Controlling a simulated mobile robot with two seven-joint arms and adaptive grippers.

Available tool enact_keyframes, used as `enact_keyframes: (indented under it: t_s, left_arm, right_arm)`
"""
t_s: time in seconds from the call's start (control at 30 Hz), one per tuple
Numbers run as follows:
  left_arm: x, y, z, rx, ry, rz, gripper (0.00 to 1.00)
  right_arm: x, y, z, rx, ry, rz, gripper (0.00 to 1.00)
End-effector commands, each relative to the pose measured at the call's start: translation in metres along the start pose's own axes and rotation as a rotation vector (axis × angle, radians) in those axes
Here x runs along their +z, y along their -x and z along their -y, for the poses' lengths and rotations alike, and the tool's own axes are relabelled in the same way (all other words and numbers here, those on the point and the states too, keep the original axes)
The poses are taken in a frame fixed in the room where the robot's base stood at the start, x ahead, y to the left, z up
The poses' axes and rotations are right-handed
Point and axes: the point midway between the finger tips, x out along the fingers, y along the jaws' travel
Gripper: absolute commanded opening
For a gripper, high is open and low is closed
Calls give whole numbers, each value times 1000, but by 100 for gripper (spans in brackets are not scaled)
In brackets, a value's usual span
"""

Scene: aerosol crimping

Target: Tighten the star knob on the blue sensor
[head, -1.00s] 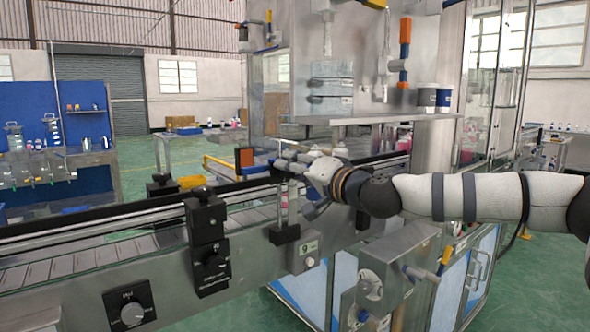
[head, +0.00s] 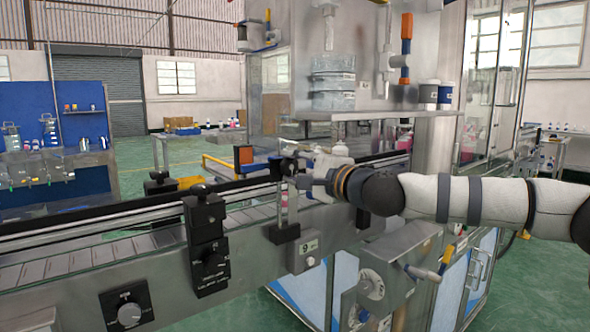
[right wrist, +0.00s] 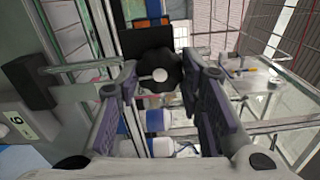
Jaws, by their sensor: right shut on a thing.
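A black star knob (right wrist: 160,76) with a pale round centre shows in the right wrist view, in front of a black block (right wrist: 146,40). My right gripper (right wrist: 160,82) has one finger on each side of the knob and is shut on it. In the head view my right gripper (head: 296,180) is at the near rail of the conveyor, beside a small upright post. The knob is hidden there behind the gripper. I cannot clearly pick out the blue sensor body. My left gripper is not in view.
The conveyor (head: 120,252) runs across in front of me, with a black clamp block (head: 208,240) and a dial (head: 130,310) on its near side. A metal box with a lever (head: 400,270) stands below my right arm. Bottles with blue parts (right wrist: 157,120) show beyond the fingers.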

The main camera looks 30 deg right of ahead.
Motion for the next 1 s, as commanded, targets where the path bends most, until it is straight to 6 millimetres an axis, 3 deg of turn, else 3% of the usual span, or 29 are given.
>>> enact_keyframes:
  t_s: [0.77, 0.8, 0.87, 1.0]
  left_arm:
    - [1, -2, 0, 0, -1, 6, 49]
    - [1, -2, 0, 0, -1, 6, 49]
    - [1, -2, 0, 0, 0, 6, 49]
    - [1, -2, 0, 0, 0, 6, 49]
  right_arm:
    - [1, 0, 3, -5, -90, 2, 6]
    - [1, 0, 3, -5, -89, 2, 41]
    - [1, 0, 3, -5, -89, 2, 54]
    - [1, 0, 2, -3, -89, 1, 55]
